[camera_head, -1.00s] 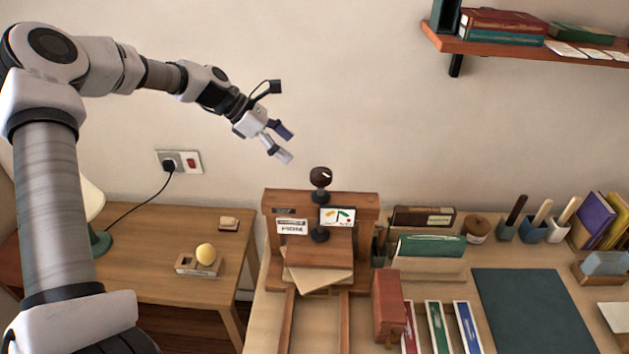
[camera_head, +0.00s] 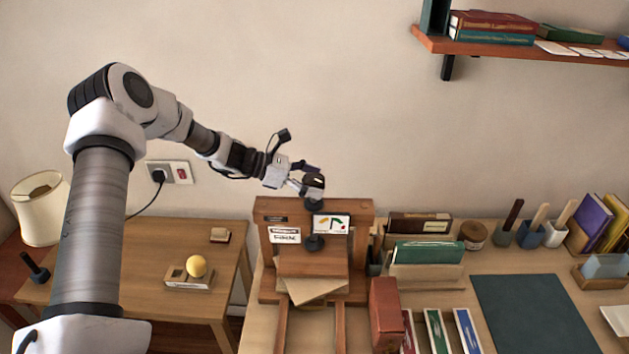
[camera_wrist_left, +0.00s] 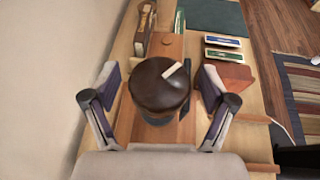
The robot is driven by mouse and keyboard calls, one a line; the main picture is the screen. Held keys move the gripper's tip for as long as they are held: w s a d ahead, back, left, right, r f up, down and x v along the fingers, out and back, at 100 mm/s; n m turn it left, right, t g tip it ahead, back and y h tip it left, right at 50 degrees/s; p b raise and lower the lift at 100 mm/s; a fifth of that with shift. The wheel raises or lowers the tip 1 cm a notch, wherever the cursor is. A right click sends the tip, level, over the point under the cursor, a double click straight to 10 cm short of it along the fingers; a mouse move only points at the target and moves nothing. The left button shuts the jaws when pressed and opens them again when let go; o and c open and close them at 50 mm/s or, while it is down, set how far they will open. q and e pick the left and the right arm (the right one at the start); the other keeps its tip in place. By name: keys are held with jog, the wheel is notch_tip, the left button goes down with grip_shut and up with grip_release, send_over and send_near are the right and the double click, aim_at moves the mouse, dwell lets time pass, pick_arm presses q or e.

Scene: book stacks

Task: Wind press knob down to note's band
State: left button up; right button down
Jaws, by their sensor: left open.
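The wooden book press (camera_head: 264,215) stands on the bench with papers under its board. Its dark round knob (camera_head: 314,184) sits on top of the crossbar; in the left wrist view the knob (camera_wrist_left: 160,84) shows a pale mark on its upper right. My left gripper (camera_head: 309,177) is at the knob, and in the wrist view its open fingers (camera_wrist_left: 158,88) stand on either side of it, with gaps visible. The note (camera_head: 332,224) with coloured bands is fixed to the press front, right of a white label (camera_head: 285,235). My right gripper is not in view.
A red-brown box (camera_head: 385,303) stands right of the press, beside several coloured book-like pieces. Card racks and pots stand behind a dark green mat (camera_head: 531,312). A side table (camera_head: 147,243) is at left. A wall shelf (camera_head: 520,50) is at upper right.

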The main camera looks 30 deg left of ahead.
pick_arm(q)
jog(key=shift+a, duration=0.2)
jog(key=shift+d, duration=0.1)
jog(key=c, duration=1.2)
jog(key=shift+o, duration=0.2)
jog(key=shift+f+m+g+h+b, duration=0.25)
jog(key=shift+m+g+h+b, duration=0.35)
jog(key=shift+m+b, duration=0.4)
jog(key=shift+r+g, duration=0.1)
jog(key=shift+g, duration=0.3)
jog(key=shift+r, duration=0.2)
jog(key=o, duration=0.9)
jog(key=shift+c, duration=0.2)
jog(key=o, duration=0.3)
jog(key=shift+d, duration=0.1)
